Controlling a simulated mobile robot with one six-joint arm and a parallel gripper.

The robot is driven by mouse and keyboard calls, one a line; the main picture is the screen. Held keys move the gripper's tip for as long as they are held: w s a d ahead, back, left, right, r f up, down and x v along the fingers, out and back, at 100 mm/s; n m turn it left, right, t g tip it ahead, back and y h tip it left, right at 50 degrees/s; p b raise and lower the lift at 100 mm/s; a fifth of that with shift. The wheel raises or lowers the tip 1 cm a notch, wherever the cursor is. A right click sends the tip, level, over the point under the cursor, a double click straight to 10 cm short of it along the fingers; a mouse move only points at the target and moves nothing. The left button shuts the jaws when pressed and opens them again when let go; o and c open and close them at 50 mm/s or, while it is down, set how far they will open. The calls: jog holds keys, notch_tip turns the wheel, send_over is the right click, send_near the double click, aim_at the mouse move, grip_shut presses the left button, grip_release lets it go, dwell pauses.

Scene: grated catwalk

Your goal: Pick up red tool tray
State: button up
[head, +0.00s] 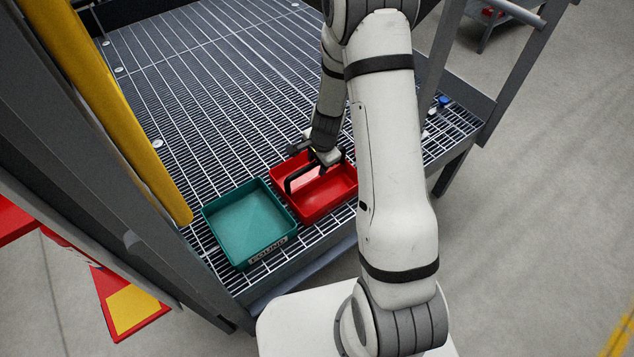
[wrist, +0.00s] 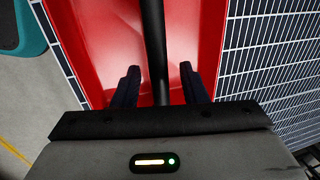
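The red tool tray (head: 325,196) sits on the grating, with a black handle (head: 301,171) running above its middle. It fills much of the wrist view (wrist: 100,35), where the handle bar (wrist: 155,45) runs down between my fingers. My gripper (wrist: 160,85) is open, with one finger on each side of the bar and a gap visible on both sides. In the head view my gripper (head: 326,158) is at the tray's handle; my arm hides the tray's right end. The tray looks empty where I can see inside.
A teal tray (head: 249,222) with a label on its front stands close beside the red tray on the left. A yellow post (head: 118,110) rises at the left of the grating (head: 200,70). A small blue item (head: 442,101) lies near the right edge. The grating behind is mostly clear.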

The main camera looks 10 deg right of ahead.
jog(key=shift+f, duration=0.2)
grip_shut()
jog(key=shift+w, duration=0.1)
dwell(1.2)
